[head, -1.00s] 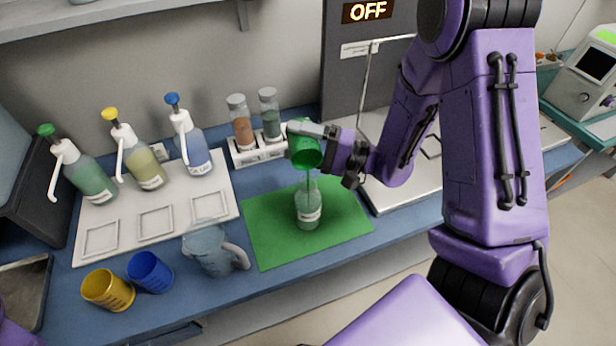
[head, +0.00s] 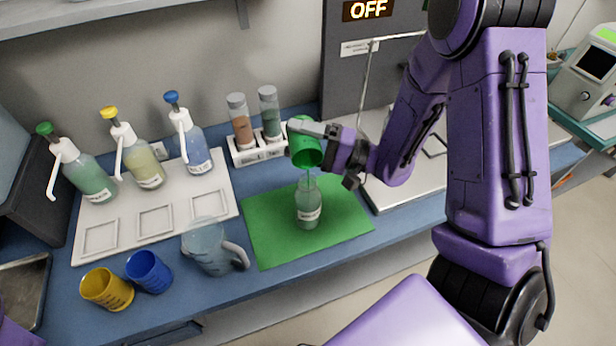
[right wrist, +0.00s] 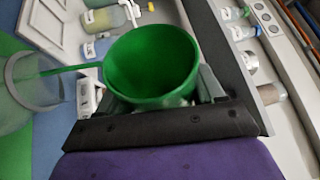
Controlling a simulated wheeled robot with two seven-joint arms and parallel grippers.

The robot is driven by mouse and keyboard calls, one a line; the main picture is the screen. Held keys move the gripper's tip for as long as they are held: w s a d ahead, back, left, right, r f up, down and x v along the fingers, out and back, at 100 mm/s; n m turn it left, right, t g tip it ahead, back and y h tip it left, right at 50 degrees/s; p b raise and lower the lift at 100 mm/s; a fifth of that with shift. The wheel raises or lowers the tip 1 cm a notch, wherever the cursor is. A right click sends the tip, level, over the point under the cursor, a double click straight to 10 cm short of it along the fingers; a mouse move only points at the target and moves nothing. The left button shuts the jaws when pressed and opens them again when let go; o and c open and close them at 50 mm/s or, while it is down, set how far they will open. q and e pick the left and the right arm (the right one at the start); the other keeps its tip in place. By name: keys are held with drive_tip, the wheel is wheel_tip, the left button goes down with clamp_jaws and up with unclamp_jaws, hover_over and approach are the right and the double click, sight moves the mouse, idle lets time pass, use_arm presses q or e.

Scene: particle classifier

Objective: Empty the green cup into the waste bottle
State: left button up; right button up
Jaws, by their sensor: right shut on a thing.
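The green cup (head: 304,152) is tipped toward the waste bottle (head: 309,208), with its mouth above the bottle's neck. My right gripper (head: 312,129) is shut on the cup. A thin green stream runs from the cup's rim down to the bottle opening; it also shows in the right wrist view, where the cup (right wrist: 150,62) looks green inside and the clear bottle (right wrist: 35,85) is at the left. The bottle stands upright on a green mat (head: 265,228) and holds greenish contents. How much is left in the cup is unclear. My left gripper is out of view.
Pump bottles with green (head: 88,180), yellow (head: 143,168) and blue (head: 194,152) tops stand on a white tray (head: 120,212). A yellow cup (head: 106,289), blue cup (head: 149,272) and clear jug (head: 208,250) stand in front. A vial rack (head: 258,152) is behind the mat.

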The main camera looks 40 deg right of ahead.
sight(300, 143)
drive_tip(key=shift+s+a+r+n+y+b, duration=0.15)
drive_tip(key=shift+s+r+n+y+b, duration=0.25)
drive_tip(key=shift+n, duration=0.45)
drive_tip(key=shift+s+a+r+n+y+b, duration=0.15)
drive_tip(key=shift+n+y+b, duration=0.2)
drive_tip(key=shift+n+b, duration=0.4)
drive_tip(key=shift+s+a+r+n+y+b, duration=0.15)
drive_tip(key=shift+r+n+y+b, duration=0.15)
drive_tip(key=shift+n, duration=0.7)
idle(2.2)
drive_tip(key=shift+s+a+r+n+g+y+b, duration=0.1)
drive_tip(key=shift+s+n+g+y+b, duration=0.2)
drive_tip(key=shift+n, duration=0.35)
drive_tip(key=shift+s+a+r+n+t+y+b, duration=0.15)
drive_tip(key=shift+n+y+b, duration=0.2)
drive_tip(key=shift+n+b, duration=0.25)
drive_tip(key=shift+s+d+n+g+y+b, duration=0.1)
drive_tip(key=shift+s+n+g+y+b, duration=0.2)
drive_tip(key=shift+n, duration=0.35)
idle(1.3)
